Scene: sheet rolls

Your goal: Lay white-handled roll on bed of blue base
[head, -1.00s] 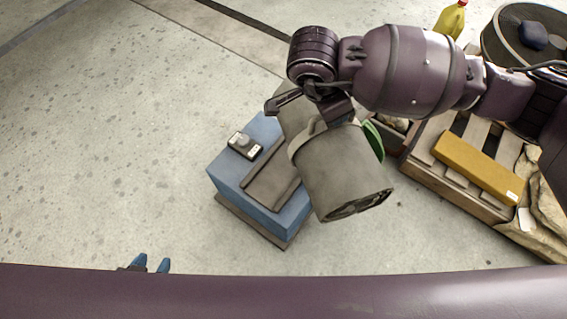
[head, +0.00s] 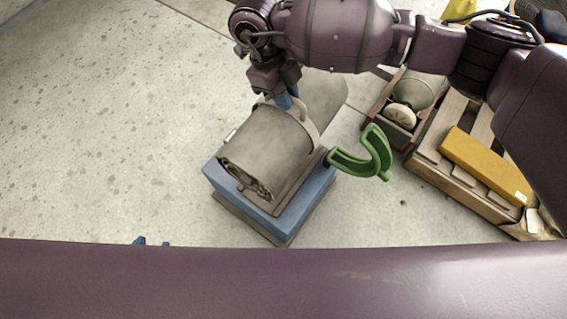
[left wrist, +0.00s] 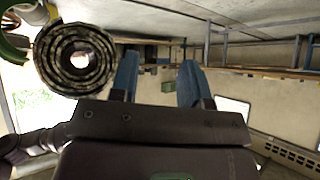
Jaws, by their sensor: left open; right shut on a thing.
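The grey sheet roll (head: 262,150), with a pale handle band (head: 302,125), is over the blue base (head: 308,205) in the head view, lengthwise along its bed. I cannot tell whether it touches the bed. My right gripper (head: 288,102) is shut on the roll at its handle, from above. A green U-shaped bracket (head: 362,165) stands at the base's right side. My left gripper (head: 151,241) barely shows over the front edge. In the left wrist view its blue fingers (left wrist: 158,80) are apart and empty, and the roll's spiral end (left wrist: 75,62) is at upper left.
A wooden pallet (head: 425,165) with a yellow block (head: 484,166) lies to the right. A crate (head: 377,115) holding another roll (head: 418,90) is beside it. The speckled floor at left is clear. My right arm spans the top.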

